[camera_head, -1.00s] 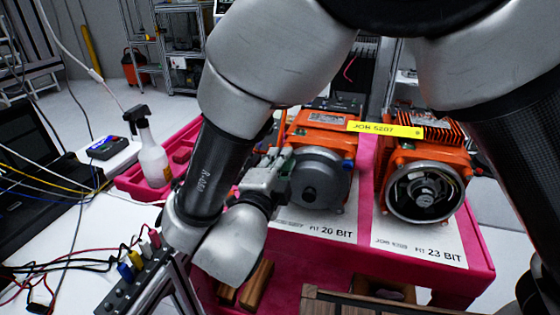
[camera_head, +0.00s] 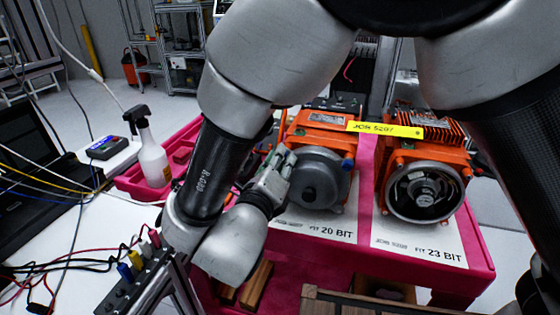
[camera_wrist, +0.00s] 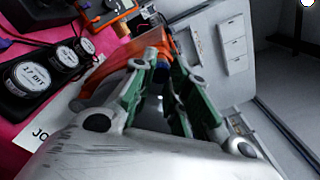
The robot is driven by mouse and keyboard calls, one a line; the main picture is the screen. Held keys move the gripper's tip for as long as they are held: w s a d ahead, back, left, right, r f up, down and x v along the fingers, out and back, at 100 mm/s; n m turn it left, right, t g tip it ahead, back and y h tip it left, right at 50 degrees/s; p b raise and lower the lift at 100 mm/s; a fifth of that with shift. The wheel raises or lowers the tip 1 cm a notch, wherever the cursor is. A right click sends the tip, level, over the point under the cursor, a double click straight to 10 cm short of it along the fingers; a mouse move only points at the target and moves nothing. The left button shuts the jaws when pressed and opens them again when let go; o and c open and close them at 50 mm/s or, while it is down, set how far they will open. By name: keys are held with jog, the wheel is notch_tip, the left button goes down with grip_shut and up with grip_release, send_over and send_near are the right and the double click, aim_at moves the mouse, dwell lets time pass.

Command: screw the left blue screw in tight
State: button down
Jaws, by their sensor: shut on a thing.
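My gripper (camera_head: 283,168) is at the left side of the left orange servo (camera_head: 312,135), which has a grey round motor cap and stands on a sheet reading 20 BIT. In the wrist view, my gripper's green-lined fingers (camera_wrist: 166,72) close around the left blue screw (camera_wrist: 163,73) at the orange housing (camera_wrist: 150,45). The fingers hide part of the screw, so its seating depth cannot be told. In the head view, my gripper hides this screw. Another blue screw (camera_head: 348,164) shows on the right side of the same servo.
A second orange servo (camera_head: 425,160) with an open round front stands to the right, on a sheet reading 23 BIT. A yellow JOB 5207 label (camera_head: 384,129) is above. A spray bottle (camera_head: 150,155) and a connector block (camera_head: 132,275) are at left. Round encoders (camera_wrist: 30,75) show in the wrist view.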

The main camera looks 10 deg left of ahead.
jog(key=m, duration=1.1)
jog(key=shift+m, duration=0.5)
jog(key=c, duration=1.6)
grip_release()
jog(key=shift+s, duration=0.1)
jog(key=s, duration=0.8)
jog(key=s+a, duration=0.1)
jog(key=s, duration=0.3)
